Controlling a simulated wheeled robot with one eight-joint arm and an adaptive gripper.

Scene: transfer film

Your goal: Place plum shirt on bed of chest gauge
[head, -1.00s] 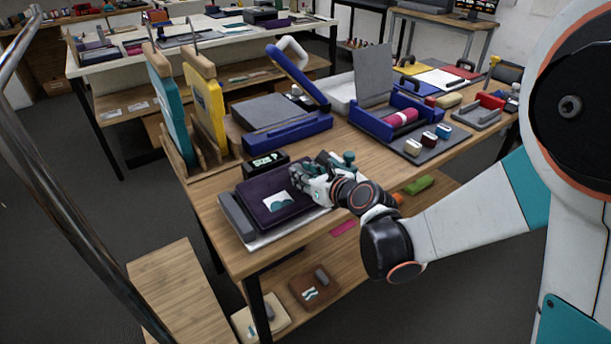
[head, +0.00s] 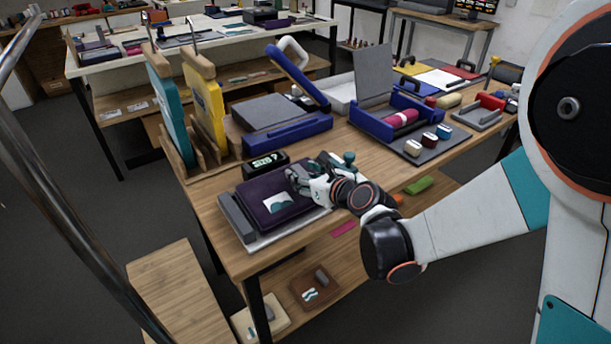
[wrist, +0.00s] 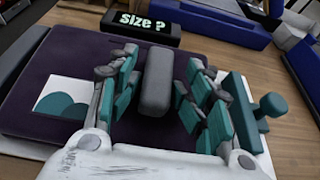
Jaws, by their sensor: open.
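The plum shirt (head: 270,203) lies folded and flat on the chest gauge, its white-and-teal print facing up; it fills much of the wrist view (wrist: 60,65). The gauge shows a grey bar (head: 237,218) along its left side and a pale bed edge (head: 290,232) at the front. My gripper (head: 301,181) is over the shirt's right part. In the wrist view its teal-padded fingers stand apart on both sides of a grey rounded block (wrist: 157,80), with gaps beside it. A teal knob (wrist: 268,105) is just right of the fingers. My gripper hides part of the shirt.
A black display (head: 265,162) reading "SIZE ?" stands behind the gauge. A blue press (head: 285,130) with its lid raised is farther back. Teal and yellow boards (head: 205,105) stand in a rack at left. Bare tabletop (head: 375,160) lies right of the gauge.

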